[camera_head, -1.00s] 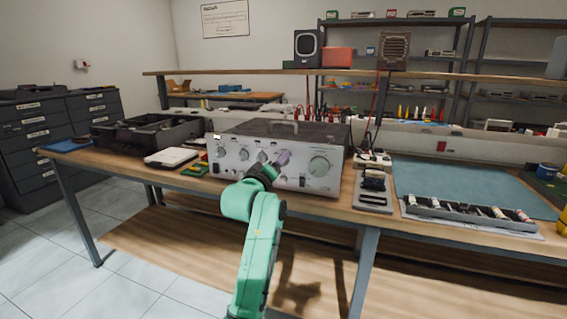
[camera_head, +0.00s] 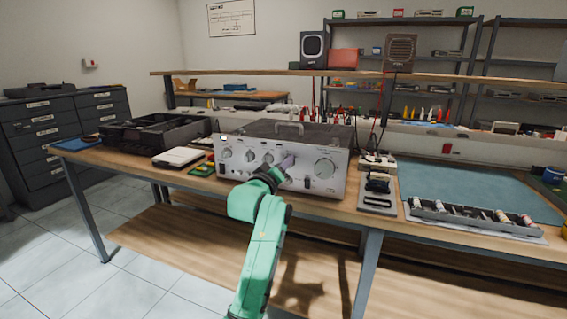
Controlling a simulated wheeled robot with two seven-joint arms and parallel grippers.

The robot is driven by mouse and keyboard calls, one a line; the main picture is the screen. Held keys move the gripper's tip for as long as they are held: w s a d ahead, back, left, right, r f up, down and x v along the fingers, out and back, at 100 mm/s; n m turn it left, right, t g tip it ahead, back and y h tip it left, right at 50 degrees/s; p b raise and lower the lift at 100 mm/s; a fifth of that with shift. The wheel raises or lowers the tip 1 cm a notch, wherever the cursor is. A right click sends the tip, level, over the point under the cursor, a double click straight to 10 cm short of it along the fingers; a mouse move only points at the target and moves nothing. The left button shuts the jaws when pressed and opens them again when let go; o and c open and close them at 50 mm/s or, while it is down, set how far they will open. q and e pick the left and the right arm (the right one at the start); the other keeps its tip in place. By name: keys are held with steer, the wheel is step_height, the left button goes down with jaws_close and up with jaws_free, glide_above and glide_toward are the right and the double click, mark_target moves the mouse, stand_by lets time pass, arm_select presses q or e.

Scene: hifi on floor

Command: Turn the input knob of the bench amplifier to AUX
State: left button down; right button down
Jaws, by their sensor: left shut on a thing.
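The bench amplifier (camera_head: 312,190) stands on the workbench, its silver front panel facing me. A row of small knobs is on its left half, and a large round knob (camera_head: 324,168) is on its right. My left gripper (camera_head: 284,165) is up against the panel just left of the large knob. It is shut on a knob, which I take to be the input knob; the gripper hides most of it, and the panel lettering is too small to read. My right gripper is out of view.
The workbench (camera_head: 120,160) runs across the view. A dark open bin (camera_head: 150,133) and a white device (camera_head: 179,157) are left of the amplifier. A parts tray (camera_head: 470,221) and a blue mat (camera_head: 470,185) lie to the right. Free floor shows at the lower left.

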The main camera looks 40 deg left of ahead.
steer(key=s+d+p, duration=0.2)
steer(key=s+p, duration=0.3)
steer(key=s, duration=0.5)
arm_select(q)
steer(key=shift+w+d+m+p, duration=0.15)
steer(key=shift+m+p, duration=1.3)
steer(key=shift+m, duration=3.15)
steer(key=shift+d+m+p, duration=0.2)
steer(key=shift+m+p, duration=1.25)
steer(key=shift+m, duration=3.15)
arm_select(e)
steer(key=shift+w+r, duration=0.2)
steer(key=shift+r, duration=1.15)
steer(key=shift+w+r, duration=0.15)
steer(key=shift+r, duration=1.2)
arm_select(q)
steer(key=c, duration=0.5)
jaws_free()
steer(key=v, duration=1.4)
steer(key=shift+s+b, duration=0.25)
steer(key=shift+b, duration=0.15)
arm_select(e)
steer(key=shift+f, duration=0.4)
arm_select(q)
steer(key=shift+d, duration=0.1)
